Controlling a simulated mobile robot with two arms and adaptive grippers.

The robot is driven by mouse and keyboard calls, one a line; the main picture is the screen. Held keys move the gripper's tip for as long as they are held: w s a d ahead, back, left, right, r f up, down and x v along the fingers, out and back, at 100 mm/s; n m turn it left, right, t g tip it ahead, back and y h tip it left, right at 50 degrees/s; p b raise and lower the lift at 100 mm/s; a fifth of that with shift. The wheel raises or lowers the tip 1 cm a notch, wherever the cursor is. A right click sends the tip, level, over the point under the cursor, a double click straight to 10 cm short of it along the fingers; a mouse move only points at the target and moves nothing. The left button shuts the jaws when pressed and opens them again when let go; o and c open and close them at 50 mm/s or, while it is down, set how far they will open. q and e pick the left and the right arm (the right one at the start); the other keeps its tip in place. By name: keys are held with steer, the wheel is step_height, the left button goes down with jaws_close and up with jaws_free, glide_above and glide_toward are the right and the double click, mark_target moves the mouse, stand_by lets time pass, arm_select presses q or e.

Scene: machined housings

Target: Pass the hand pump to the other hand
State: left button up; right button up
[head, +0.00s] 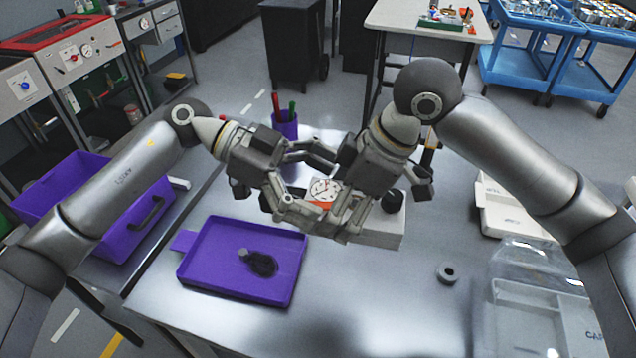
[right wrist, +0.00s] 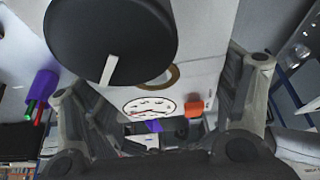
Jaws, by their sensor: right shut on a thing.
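The hand pump (head: 378,234) appears as a pale box with a round white dial, an orange patch and a black knob, in the middle of the head view. Its dial side (right wrist: 150,108) and large black knob (right wrist: 110,42) fill much of the right wrist view. My right gripper (head: 336,186) is shut on the pump, one finger on each side. My left gripper (head: 308,184) faces it from the left, fingers spread on either side of the dial end. Contact of the left fingers is hidden. Whether the pump touches the table cannot be told.
A purple tray (head: 205,250) with a dark part (head: 262,264) lies at front left. A purple cup (head: 285,126) with pens stands behind the grippers. The front middle of the metal table (head: 370,310) is clear.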

arm_select(q)
steer(key=c, duration=0.9)
arm_select(e)
steer(key=shift+r, duration=0.1)
arm_select(q)
steer(key=shift+c, duration=0.9)
arm_select(e)
steer(key=o, duration=1.3)
steer(key=shift+a, duration=0.1)
arm_select(q)
steer(key=shift+s, duration=0.1)
arm_select(e)
steer(key=shift+r, duration=0.1)
